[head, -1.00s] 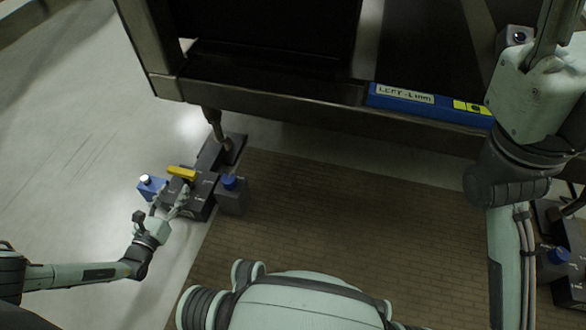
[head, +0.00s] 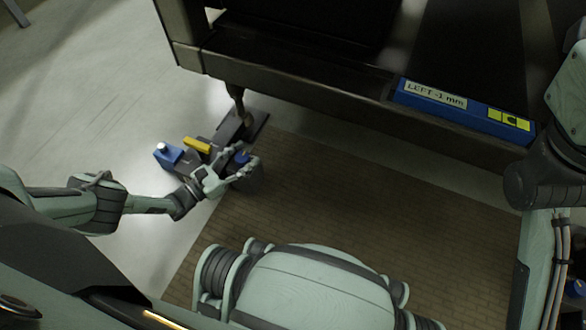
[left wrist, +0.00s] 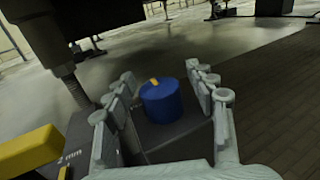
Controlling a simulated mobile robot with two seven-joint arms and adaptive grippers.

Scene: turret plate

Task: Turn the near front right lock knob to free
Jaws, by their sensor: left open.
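The blue lock knob (head: 241,158) sits on the dark block at the right side of the floor unit beneath the machine frame. In the left wrist view the blue knob (left wrist: 160,104) is a round cylinder with a small yellow mark on top. My left gripper (head: 245,166) is open at the knob, its fingers partly covering the block. In the left wrist view its fingers (left wrist: 160,78) stand on both sides of the knob, with gaps visible. My right arm shows at the right edge; its gripper is out of view.
The dark frame beam with a blue "LEFT -1 mm" display (head: 460,105) hangs above. Brown tiled floor (head: 330,200) is clear to the right.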

